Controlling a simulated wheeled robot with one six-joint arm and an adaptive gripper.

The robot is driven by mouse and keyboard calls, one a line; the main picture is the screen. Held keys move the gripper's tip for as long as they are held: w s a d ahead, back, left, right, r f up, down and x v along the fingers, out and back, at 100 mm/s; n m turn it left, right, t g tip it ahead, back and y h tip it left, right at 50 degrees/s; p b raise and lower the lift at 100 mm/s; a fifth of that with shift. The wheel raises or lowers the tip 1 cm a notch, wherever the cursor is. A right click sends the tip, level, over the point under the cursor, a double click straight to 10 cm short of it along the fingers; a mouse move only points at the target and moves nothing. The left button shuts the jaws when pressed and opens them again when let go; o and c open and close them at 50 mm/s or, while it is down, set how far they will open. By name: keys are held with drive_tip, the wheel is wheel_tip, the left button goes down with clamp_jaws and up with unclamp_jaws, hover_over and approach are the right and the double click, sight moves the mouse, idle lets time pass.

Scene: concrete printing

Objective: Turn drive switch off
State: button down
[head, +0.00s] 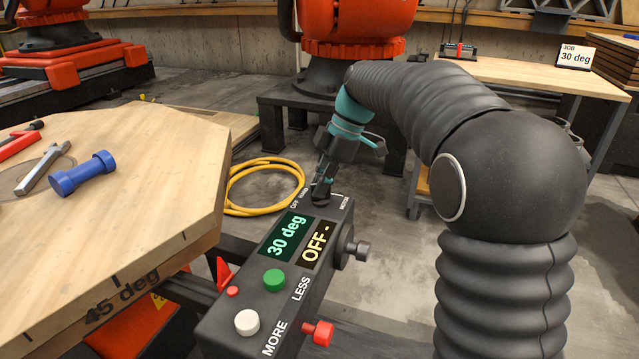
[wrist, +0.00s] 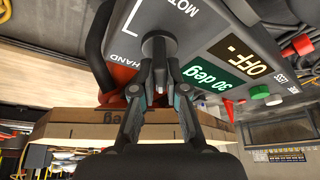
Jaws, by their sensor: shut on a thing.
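The dark control box (head: 222,325) stands in the middle of the head view. Its displays read "30 deg" (head: 286,235) in green and "OFF -" (head: 316,243) in yellow. The dark drive switch (head: 321,198) is a knob at the box's far end, among OFF, HAND and MOTOR labels. My gripper (head: 323,180) reaches down to this knob from above. In the wrist view the fingers of my gripper (wrist: 160,80) are closed around the switch (wrist: 154,46). The fingers hide part of the knob, so its exact pointing direction is hard to tell.
The box also carries a green button (head: 274,280), a white button (head: 247,322) and a red side knob (head: 319,332). A wooden turntable (head: 150,220) marked "45 deg" lies left. A yellow hose (head: 240,190) lies behind the box. A sign (head: 576,56) reads "JOB 30 deg".

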drive_tip(key=c, duration=1.2)
unclamp_jaws()
drive_tip(key=v, duration=1.2)
